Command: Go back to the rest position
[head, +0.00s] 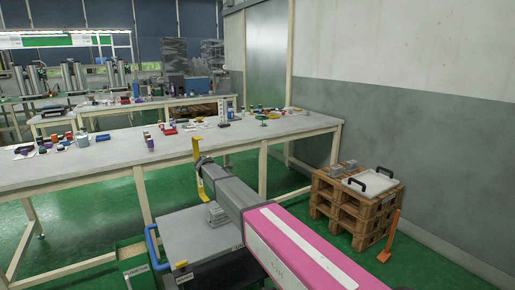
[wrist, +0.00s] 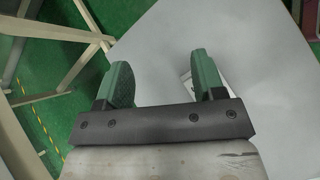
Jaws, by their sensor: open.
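My gripper (wrist: 162,62) shows in the wrist view as two green fingers spread well apart on a dark bar. It is open, with nothing held between the fingers. A smooth pale grey surface (wrist: 235,45) lies beyond the fingers, and a small white item (wrist: 186,82) is partly hidden beside the right finger. In the head view, my pink and grey arm reaches from the lower right toward the long workbench (head: 100,175).
Several small coloured parts lie on the workbench. A grey-topped unit with a blue handle (head: 152,246) stands below my arm. Stacked wooden pallets (head: 350,213) carry a white tray (head: 370,184) by the right wall, beside an orange tool (head: 390,236). Green floor lies between.

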